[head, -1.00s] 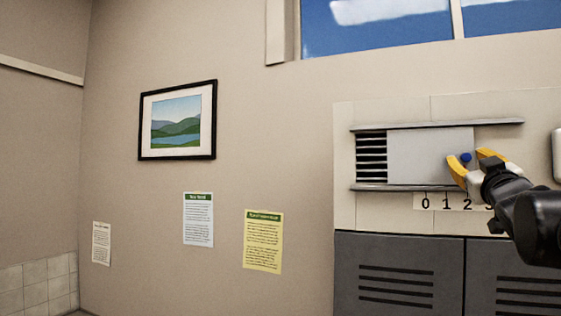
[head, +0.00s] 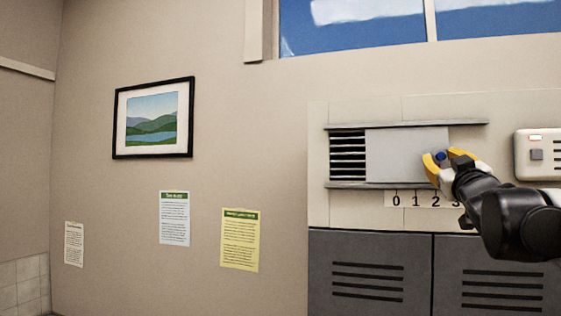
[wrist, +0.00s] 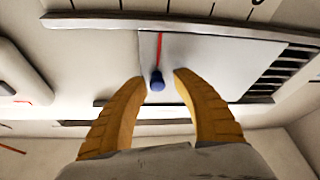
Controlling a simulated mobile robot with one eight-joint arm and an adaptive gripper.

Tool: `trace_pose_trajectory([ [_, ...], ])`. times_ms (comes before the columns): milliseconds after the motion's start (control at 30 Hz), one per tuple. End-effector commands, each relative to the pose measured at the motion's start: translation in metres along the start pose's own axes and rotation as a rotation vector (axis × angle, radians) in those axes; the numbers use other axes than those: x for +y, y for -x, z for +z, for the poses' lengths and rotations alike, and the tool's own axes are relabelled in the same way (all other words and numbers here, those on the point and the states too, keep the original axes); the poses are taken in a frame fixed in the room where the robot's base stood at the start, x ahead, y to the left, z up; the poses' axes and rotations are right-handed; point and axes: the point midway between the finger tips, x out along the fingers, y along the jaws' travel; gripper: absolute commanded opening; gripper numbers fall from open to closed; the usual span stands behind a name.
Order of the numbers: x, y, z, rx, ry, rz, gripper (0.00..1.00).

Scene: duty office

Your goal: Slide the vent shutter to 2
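The vent shutter (head: 400,154) is a light grey sliding panel in a wall vent, with dark slats bare at its left. Its blue knob (head: 440,156) sits near the panel's right edge, roughly above the 2 on the number scale (head: 425,199). In the wrist view a red line (wrist: 158,48) runs from the knob (wrist: 156,82) toward the scale's tick marks; the digit there cannot be read. My gripper (head: 447,155) has yellow fingers standing either side of the knob. In the wrist view my gripper (wrist: 160,78) is open, with small gaps beside the knob.
Rails (head: 400,186) run above and below the shutter. A white wall box (head: 537,155) with a small red-lit display is to the right. Grey louvred lockers (head: 370,272) are below. A framed picture (head: 153,118) and several notices hang at left, clear of my arm.

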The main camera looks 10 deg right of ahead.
Motion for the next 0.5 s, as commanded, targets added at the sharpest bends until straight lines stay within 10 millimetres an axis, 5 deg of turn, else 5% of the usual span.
trace_pose_trajectory([
  [333,0.000,0.002,0.000,0.000,0.000,0.000,0.41],
  [500,0.000,0.022,0.000,0.000,0.001,0.000,0.41],
])
